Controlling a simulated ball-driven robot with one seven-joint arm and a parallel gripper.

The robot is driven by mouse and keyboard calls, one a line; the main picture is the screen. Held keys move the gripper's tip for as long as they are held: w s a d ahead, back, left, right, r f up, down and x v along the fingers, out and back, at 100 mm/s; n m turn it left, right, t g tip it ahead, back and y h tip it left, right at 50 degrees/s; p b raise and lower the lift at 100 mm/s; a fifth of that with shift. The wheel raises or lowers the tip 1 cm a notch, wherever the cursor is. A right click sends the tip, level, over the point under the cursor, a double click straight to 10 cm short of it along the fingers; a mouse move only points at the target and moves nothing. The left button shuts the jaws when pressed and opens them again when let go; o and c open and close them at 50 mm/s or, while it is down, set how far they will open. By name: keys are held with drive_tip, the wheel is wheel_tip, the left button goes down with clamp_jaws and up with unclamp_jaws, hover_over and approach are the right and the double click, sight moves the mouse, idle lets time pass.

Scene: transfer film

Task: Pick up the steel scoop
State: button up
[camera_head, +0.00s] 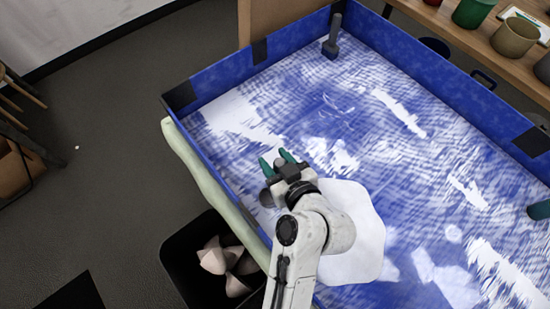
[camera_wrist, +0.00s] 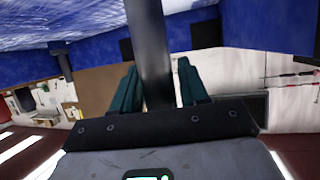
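My gripper (camera_head: 277,161) is over the left part of the blue tray, its two green fingers apart. The fingers also show in the wrist view (camera_wrist: 160,85). There, a dark grey bar (camera_wrist: 150,45) stands between them. I cannot tell if it is the scoop's handle or if the fingers press on it. In the head view a small grey rounded part (camera_head: 267,198) shows beside the gripper; its nature is unclear. The steel scoop is not clearly seen as a whole in either view.
The tray has raised blue walls (camera_head: 225,75) and a blue and white surface. A dark grey tool (camera_head: 331,40) stands in its far corner. A white patch (camera_head: 362,225) lies under my arm. A black bin (camera_head: 185,262) with pale pieces is at lower left. Pots (camera_head: 515,36) stand on a shelf.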

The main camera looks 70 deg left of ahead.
clamp_jaws()
idle(0.4)
